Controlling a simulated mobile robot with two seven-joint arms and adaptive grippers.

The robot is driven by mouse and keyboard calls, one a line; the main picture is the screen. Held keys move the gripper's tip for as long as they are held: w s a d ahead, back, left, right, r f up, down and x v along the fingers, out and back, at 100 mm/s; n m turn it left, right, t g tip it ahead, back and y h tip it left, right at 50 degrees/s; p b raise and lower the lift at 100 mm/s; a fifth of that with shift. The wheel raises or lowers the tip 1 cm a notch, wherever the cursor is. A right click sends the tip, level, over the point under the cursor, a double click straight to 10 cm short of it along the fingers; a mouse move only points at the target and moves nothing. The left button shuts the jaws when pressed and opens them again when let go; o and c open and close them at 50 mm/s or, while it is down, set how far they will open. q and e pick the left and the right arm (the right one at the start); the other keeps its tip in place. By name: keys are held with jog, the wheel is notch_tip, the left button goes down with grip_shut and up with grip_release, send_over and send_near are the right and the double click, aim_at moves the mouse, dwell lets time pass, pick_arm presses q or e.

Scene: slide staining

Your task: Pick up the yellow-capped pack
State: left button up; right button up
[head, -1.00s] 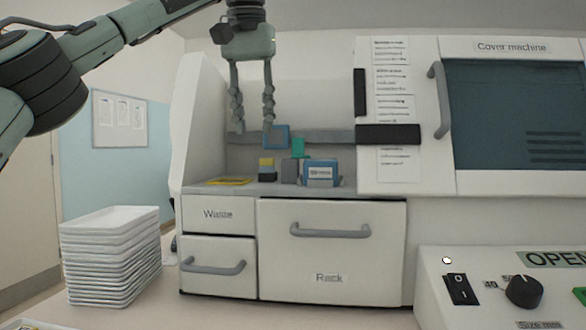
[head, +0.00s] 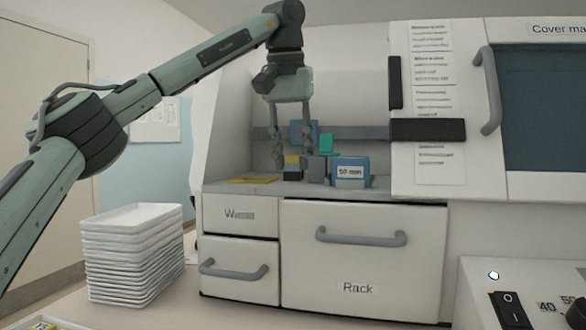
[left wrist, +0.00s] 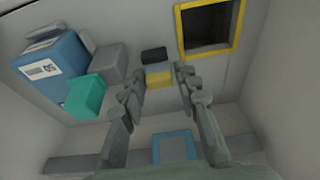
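The yellow-capped pack (head: 292,161) stands on the grey shelf of the machine, with a dark lower part. It also shows in the left wrist view (left wrist: 159,79), with its yellow top between and just beyond my fingertips. My left gripper (head: 293,157) points down over it with its fingers spread apart. In the left wrist view the open fingers (left wrist: 158,76) lie to either side of the yellow top, with gaps visible. I cannot tell whether the fingertips are level with the cap. My right gripper is not in view.
Close to the right stand a grey block (head: 317,170), a teal block (head: 326,144) and a blue labelled box (head: 351,172). A yellow-framed opening (head: 254,180) lies to the left. A blue-framed square (head: 303,131) is behind. Stacked white trays (head: 135,255) stand lower left.

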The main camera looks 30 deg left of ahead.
pick_arm(q)
grip_shut()
